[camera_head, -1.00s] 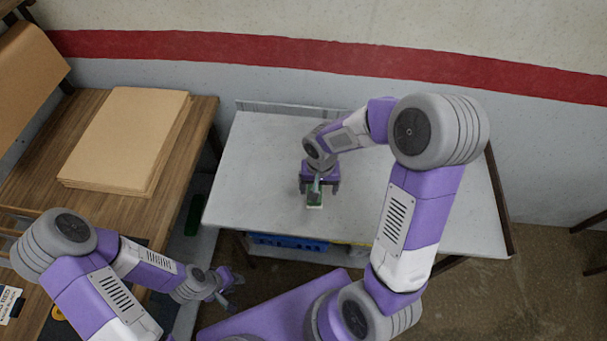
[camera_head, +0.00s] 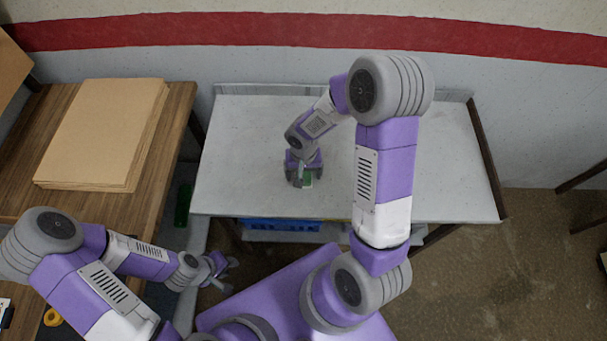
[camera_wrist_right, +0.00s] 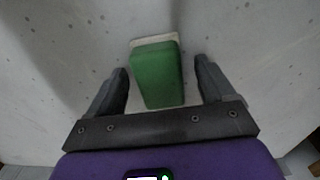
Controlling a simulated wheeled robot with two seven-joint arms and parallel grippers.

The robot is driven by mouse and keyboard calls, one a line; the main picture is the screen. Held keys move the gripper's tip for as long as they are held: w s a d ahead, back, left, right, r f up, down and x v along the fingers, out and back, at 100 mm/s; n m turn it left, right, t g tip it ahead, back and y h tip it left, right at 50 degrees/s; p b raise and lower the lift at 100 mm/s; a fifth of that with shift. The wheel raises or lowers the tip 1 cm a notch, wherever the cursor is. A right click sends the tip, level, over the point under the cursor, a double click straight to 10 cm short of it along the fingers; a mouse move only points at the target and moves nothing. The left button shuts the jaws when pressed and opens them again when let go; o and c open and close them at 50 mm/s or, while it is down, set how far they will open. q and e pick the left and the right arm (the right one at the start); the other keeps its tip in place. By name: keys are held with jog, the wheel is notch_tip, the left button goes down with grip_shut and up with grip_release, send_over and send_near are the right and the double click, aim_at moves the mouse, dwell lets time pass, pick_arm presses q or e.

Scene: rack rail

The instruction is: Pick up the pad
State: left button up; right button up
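The pad is a green block with a pale layer at one end. In the right wrist view the pad (camera_wrist_right: 157,75) lies between the two open fingers of my right gripper (camera_wrist_right: 162,85), with a gap on each side. In the head view the pad (camera_head: 307,178) shows as a small green patch on the grey table, partly hidden by my right gripper (camera_head: 302,180). My left gripper (camera_head: 222,271) is low at the left, away from the table top; its fingers look spread and nothing shows between them.
The grey table (camera_head: 420,190) is otherwise bare, with a raised edge at its back. A wooden table (camera_head: 165,175) with a stack of brown cardboard (camera_head: 105,130) stands on the left. A blue crate (camera_head: 280,225) sits under the grey table.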

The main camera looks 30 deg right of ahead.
jog(key=c, duration=1.1)
notch_tip(320, 180, up, 10)
jog(key=shift+r+p, duration=0.1)
jog(key=shift+p, duration=1.1)
